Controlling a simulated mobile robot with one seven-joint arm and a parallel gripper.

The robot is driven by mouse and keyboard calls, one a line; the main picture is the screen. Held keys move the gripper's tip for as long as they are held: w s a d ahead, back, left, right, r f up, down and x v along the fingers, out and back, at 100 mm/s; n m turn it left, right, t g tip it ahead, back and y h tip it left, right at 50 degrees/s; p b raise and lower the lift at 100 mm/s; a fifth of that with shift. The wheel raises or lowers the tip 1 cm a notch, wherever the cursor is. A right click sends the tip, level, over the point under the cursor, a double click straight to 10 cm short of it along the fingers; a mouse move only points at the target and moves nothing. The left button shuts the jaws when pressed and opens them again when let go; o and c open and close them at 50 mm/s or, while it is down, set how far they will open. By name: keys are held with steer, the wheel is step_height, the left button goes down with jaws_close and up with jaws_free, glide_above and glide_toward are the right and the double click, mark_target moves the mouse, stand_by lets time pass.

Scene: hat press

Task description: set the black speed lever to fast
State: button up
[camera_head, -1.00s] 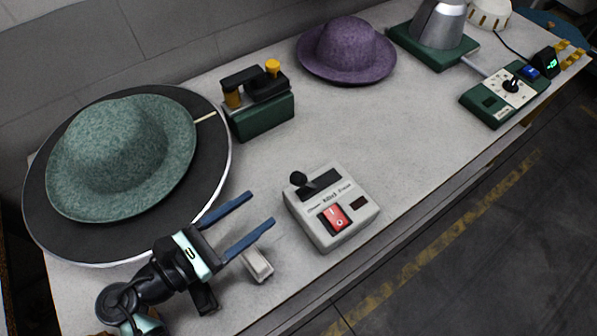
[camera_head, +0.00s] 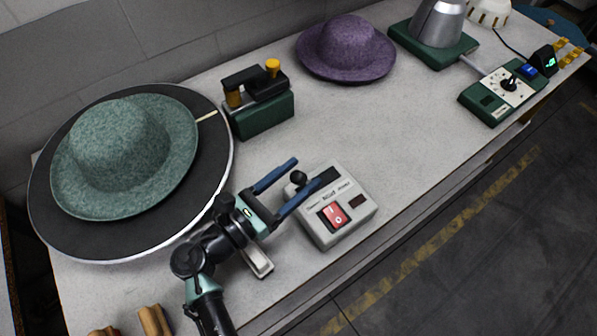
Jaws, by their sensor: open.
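The control box (camera_head: 345,222) is pale grey, with a red rocker switch (camera_head: 333,215) and a small dark window on top. The black speed lever (camera_head: 298,178) has a round knob at the left end of a dark slot on the box's far side. My gripper (camera_head: 312,174) is open, with its two blue fingers pointing up and right. The knob shows between the fingers, near their tips. The nearer finger covers part of the slot. I cannot tell whether either finger touches the lever. The lettering on the box is too small to read surely.
A green felt hat (camera_head: 120,145) lies on a round black plate (camera_head: 70,235) at left. A green device (camera_head: 262,115) stands behind the box, and a purple hat (camera_head: 345,45) farther back. A small pale block (camera_head: 257,262) sits beneath my arm. The tabletop right of the box is clear.

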steer(key=shift+w+d, duration=0.2)
jaws_close()
stand_by(0.3)
stand_by(1.1)
